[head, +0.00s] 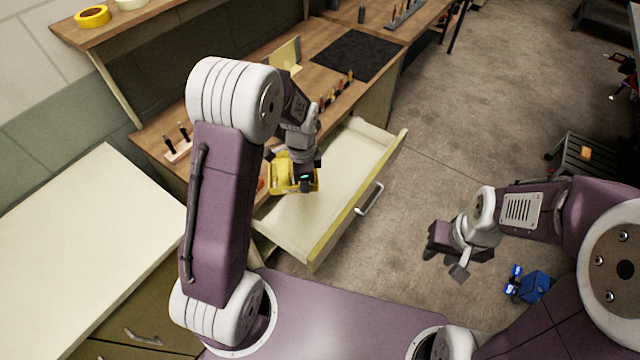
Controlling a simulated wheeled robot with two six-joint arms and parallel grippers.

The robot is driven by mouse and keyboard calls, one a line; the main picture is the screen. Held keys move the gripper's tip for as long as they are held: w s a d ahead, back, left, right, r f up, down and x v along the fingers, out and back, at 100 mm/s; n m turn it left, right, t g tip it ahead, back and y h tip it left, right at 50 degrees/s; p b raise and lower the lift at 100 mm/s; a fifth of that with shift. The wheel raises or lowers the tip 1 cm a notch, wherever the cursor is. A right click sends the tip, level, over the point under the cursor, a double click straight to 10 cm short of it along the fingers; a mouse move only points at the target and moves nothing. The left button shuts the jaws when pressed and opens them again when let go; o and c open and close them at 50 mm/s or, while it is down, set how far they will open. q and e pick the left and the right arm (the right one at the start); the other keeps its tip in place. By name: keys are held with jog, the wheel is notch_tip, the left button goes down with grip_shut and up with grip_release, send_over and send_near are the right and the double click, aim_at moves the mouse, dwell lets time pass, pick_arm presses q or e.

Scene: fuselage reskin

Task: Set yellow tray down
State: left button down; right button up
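The yellow tray (281,176) is a small bin at the left end of an open drawer, by the workbench edge. My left gripper (308,181) points down at the tray's right side and appears shut on it. My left wrist and fingers hide part of the tray. I cannot tell whether the tray's underside touches anything. My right gripper (446,262) is open and empty, above the floor to the right of the drawer.
The pulled-out drawer (345,173) has a pale, bare bottom and a handle (369,198). The wooden workbench (290,48) holds a black mat (357,54) and tool racks. A pale cabinet top (75,235) is clear at left. A blue object (535,287) lies on the floor.

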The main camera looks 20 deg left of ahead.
pick_arm(q)
jog(key=w+d+f+m+b, duration=0.1)
jog(key=f+m+b, duration=0.1)
jog(key=f, duration=0.6)
jog(key=w+f+m+b, duration=0.1)
jog(key=f+m+b, duration=0.1)
jog(key=f, duration=0.5)
jog(key=w+d+f+m+b, duration=0.1)
jog(key=f+m, duration=0.3)
jog(key=f, duration=0.4)
jog(key=shift+d+f+b, duration=0.3)
jog(key=shift+d+b, duration=0.05)
jog(key=shift+b, duration=0.3)
jog(key=shift+w, duration=0.1)
jog(key=shift+f, duration=0.1)
jog(key=c, duration=1.7)
grip_release()
